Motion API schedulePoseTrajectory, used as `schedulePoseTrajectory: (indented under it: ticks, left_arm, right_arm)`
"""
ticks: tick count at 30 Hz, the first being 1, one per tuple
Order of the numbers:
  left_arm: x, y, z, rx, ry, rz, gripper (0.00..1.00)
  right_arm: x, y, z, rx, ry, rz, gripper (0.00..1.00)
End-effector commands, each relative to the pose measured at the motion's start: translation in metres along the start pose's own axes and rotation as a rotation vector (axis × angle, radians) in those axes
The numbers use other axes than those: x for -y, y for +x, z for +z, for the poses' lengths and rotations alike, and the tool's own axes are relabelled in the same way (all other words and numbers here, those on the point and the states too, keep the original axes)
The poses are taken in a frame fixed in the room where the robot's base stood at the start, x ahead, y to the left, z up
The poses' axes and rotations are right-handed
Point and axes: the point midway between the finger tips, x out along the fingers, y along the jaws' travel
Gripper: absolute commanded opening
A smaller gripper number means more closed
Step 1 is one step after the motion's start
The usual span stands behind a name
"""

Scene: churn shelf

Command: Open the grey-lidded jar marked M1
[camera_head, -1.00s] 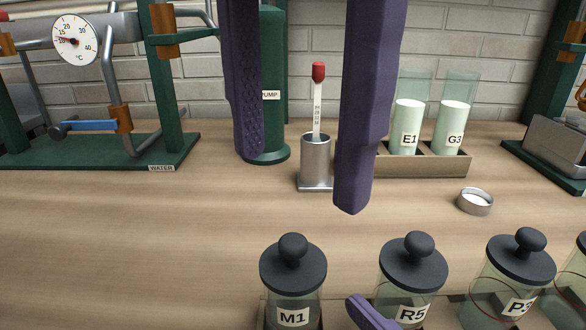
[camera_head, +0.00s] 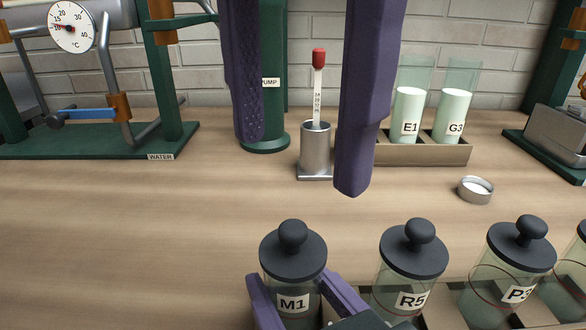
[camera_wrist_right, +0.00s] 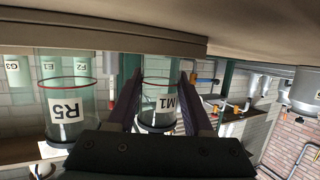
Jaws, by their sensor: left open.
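The jar M1 (camera_head: 291,303) is clear with a dark grey knobbed lid (camera_head: 293,255), seated on top. It stands upright at the bottom middle of the head view and shows upside down in the right wrist view (camera_wrist_right: 159,99). My right gripper (camera_head: 292,283) has one purple finger on each side of the jar's body, below the lid. In the right wrist view its fingers (camera_wrist_right: 160,88) flank the jar with narrow gaps, so it looks open. My left gripper (camera_head: 301,166) is open and empty, pointing down above and behind the jar, clear of the lid.
Grey-lidded jars R5 (camera_head: 411,285) and P3 (camera_head: 513,275) stand right of M1, with another at the edge. Behind are a metal cup (camera_head: 315,152) with a red-tipped stick, a rack (camera_head: 455,154) with E1 and G3, and a small round dish (camera_head: 475,190).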

Motion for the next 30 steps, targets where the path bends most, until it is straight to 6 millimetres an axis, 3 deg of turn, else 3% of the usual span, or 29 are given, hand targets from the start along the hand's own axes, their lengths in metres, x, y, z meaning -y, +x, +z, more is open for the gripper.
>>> schedulePoseTrajectory:
  ticks: [1,13,26,30]
  left_arm:
    - [0.0000,0.0000,0.0000,0.000,0.000,0.000,0.82]
    - [0.0000,0.0000,0.0000,0.000,0.000,0.000,0.82]
    - [0.0000,0.0000,0.0000,0.000,0.000,0.000,0.82]
    - [0.0000,0.0000,0.0000,0.000,0.000,0.000,0.94]
  right_arm:
    - [0.0000,-0.0001,0.0001,0.000,0.000,0.000,0.44]
    - [0.0000,-0.0002,0.0001,0.000,0.000,0.000,0.00]
    - [0.0000,-0.0002,0.0001,0.000,0.000,0.000,0.00]
    - [0.0000,-0.0001,0.0001,0.000,0.000,0.000,0.00]
